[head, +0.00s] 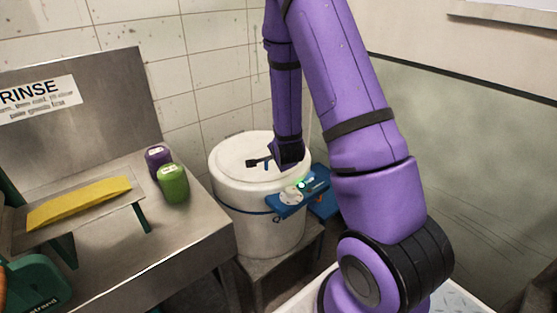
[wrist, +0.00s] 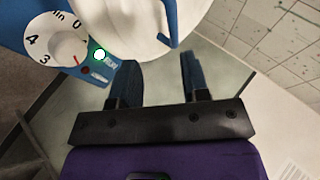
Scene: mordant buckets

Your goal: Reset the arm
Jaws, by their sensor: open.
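A blue timer box (head: 284,207) with a white dial and a green light sits on the bucket's side. In the wrist view the timer box (wrist: 110,78) is at the upper left, just beyond the left finger; whether they touch I cannot tell.
The bucket stands on a low grey stand (head: 266,273). To the left is a metal rinse bench (head: 185,240) with a purple jar (head: 155,160), a green jar (head: 174,186) and a yellow cloth-like piece (head: 80,203). Tiled walls close off the back.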

